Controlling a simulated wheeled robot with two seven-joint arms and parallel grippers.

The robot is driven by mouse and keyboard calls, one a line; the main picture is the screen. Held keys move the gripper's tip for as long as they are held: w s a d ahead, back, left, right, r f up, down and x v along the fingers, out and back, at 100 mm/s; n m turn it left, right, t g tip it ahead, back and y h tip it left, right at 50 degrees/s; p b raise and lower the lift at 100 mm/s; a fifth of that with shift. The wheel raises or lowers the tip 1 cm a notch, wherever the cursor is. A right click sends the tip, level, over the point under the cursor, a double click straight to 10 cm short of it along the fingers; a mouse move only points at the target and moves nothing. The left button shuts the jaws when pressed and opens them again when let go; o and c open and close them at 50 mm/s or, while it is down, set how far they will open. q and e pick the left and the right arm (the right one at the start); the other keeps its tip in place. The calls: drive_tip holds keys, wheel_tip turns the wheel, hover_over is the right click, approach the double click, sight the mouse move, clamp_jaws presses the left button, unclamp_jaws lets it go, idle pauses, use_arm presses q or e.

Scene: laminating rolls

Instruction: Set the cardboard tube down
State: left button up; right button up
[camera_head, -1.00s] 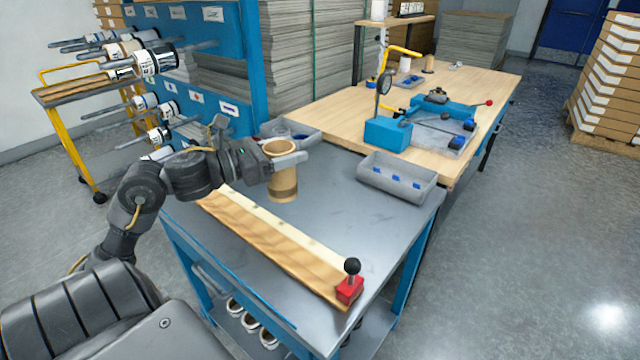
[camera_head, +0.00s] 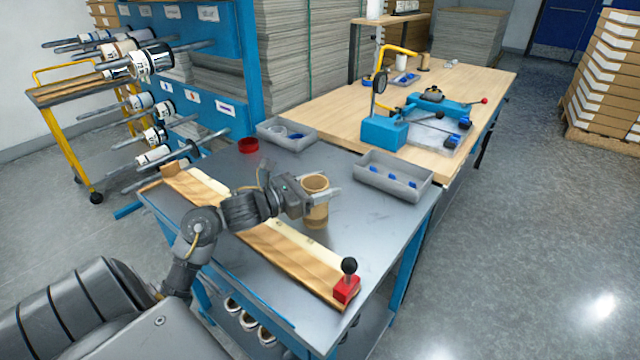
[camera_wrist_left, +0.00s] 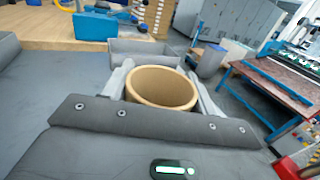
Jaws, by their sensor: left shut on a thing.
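The cardboard tube (camera_head: 316,213) is a short, upright tan cylinder with an open top. It is over the grey metal table top, right of the wooden board. My left gripper (camera_head: 325,194) is shut on the tube near its upper part. In the left wrist view the tube's open rim (camera_wrist_left: 162,88) sits between the two fingers. Whether its bottom touches the table I cannot tell. My right gripper is not in view.
A wooden board (camera_head: 285,254) lies along the table's near side, with a red block and black knob (camera_head: 347,283) at its end. Grey bins (camera_head: 394,176) (camera_head: 287,135) and a red ring (camera_head: 248,145) are at the back. The table (camera_head: 372,232) is clear right of the tube.

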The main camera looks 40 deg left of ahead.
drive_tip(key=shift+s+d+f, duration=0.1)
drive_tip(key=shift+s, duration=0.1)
use_arm(q)
drive_tip(key=shift+f, duration=0.1)
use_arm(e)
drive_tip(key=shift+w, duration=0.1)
use_arm(q)
drive_tip(key=o, duration=1)
drive_tip(key=b+v, duration=0.2)
drive_tip(key=v, duration=1)
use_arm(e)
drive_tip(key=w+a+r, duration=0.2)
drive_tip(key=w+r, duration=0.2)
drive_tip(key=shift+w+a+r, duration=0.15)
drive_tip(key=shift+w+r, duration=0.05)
